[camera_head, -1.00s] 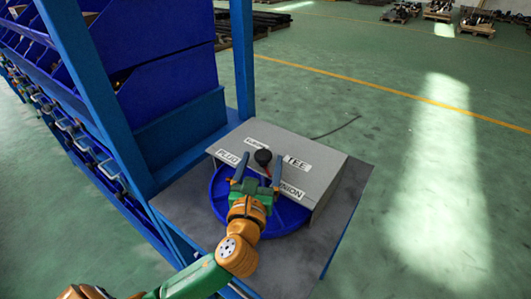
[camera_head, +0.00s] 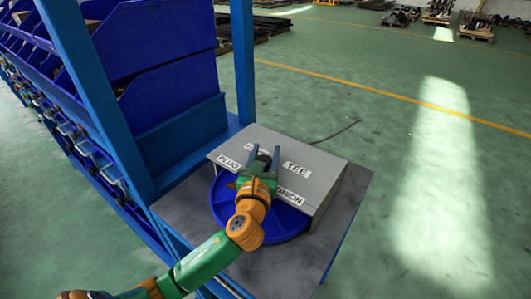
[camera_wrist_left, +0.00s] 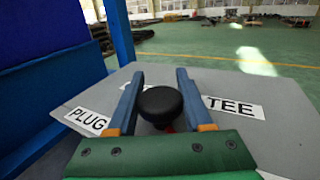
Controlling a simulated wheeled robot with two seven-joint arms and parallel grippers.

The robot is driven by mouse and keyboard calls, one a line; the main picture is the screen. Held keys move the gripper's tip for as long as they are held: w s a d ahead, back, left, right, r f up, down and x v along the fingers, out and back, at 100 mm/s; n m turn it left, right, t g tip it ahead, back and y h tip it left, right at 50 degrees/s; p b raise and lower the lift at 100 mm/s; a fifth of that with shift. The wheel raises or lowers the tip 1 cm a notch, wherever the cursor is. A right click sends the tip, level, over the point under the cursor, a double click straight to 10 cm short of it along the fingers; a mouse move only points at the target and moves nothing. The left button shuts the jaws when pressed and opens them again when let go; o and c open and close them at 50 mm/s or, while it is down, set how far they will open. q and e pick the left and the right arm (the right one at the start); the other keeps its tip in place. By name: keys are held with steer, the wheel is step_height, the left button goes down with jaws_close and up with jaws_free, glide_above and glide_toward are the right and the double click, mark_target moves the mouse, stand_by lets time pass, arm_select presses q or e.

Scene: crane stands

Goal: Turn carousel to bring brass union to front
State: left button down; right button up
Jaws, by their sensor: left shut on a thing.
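The blue round carousel (camera_head: 222,200) sits on a grey table, partly under a grey cover (camera_head: 322,175). The cover carries the labels PLUG (camera_head: 229,162), TEE (camera_head: 297,169) and UNION (camera_head: 290,196), plus one mostly hidden behind my gripper. A black round knob (camera_wrist_left: 160,104) stands at the cover, with a bit of red below it. My left gripper (camera_head: 265,151) is shut on the knob, one blue finger on each side; its fingers also show in the left wrist view (camera_wrist_left: 158,80). I cannot make out a brass union. My right gripper is not in view.
A blue rack with bins (camera_head: 155,60) and a blue post (camera_head: 242,60) stand to the left and behind. The grey table top (camera_head: 280,270) is bare at the front. Green floor lies open to the right.

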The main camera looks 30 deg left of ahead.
arm_select(q)
steer(key=shift+d+r+m+h+p, duration=0.1)
steer(key=shift+r+m+h+p, duration=0.2)
steer(key=shift+m+h+p, duration=0.75)
steer(key=shift+d+f+t+h+p, duration=0.15)
steer(key=shift+f+t+h+p, duration=0.15)
steer(key=shift+h, duration=0.35)
steer(key=shift+c, duration=1.5)
jaws_free()
steer(key=shift+w, duration=0.1)
steer(key=s+b, duration=0.1)
steer(key=s, duration=0.6)
steer(key=shift+d, duration=0.45)
